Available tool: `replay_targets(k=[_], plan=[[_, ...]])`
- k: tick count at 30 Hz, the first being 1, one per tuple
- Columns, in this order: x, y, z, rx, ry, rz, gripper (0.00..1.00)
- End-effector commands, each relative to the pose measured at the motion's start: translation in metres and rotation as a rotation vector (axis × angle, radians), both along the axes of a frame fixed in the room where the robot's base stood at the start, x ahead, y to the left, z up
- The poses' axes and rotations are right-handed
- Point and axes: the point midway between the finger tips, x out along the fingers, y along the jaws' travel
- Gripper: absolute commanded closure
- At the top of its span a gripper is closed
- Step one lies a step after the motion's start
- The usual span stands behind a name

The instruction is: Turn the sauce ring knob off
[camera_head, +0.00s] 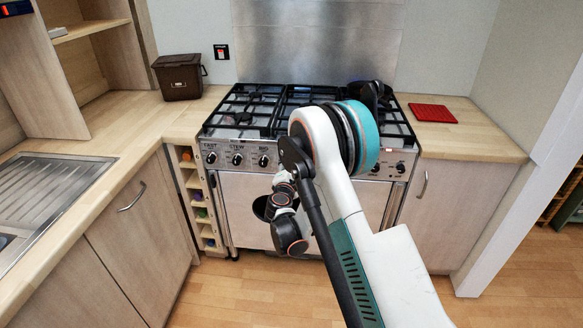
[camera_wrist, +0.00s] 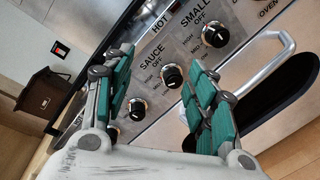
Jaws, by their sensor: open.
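The sauce ring knob (camera_wrist: 172,75) is a black knob with a copper-coloured ring, under the SAUCE label on the steel panel. In the wrist view it shows between the two green-padded fingers of my gripper (camera_wrist: 159,62), closer to the right finger. The fingers are open, with nothing held between them. I cannot tell whether they touch the knob, or which way its pointer faces. In the head view my arm hides the sauce knob and the fingertips; my dark wrist is in front of the range cooker (camera_head: 240,205).
The SMALL knob (camera_wrist: 215,36) is to the upper right of the sauce knob, and another knob (camera_wrist: 137,108) to its lower left. A curved door handle (camera_wrist: 282,62) is close on the right. A brown bin (camera_head: 180,76) and a red mat (camera_head: 432,113) are on the counters.

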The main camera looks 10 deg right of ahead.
Motion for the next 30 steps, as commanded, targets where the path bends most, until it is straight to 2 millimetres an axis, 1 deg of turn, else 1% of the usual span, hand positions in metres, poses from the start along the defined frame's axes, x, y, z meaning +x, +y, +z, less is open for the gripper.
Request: replay_targets(k=[1, 3, 6, 9, 11, 16, 20, 30], plan=[[0.003, 0.006, -0.016, -0.05, -0.002, 0.017, 0.48], [0.004, 0.013, -0.035, -0.119, -0.003, 0.037, 0.48], [0.004, 0.021, -0.058, -0.203, -0.005, 0.063, 0.48], [0.002, 0.027, -0.074, -0.264, -0.006, 0.079, 0.48], [0.001, 0.029, -0.08, -0.287, -0.006, 0.086, 0.48], [0.004, 0.03, -0.087, -0.312, -0.006, 0.092, 0.48], [0.018, 0.025, -0.088, -0.311, -0.006, 0.09, 0.48], [0.08, 0.004, -0.089, -0.309, -0.006, 0.09, 0.48]])
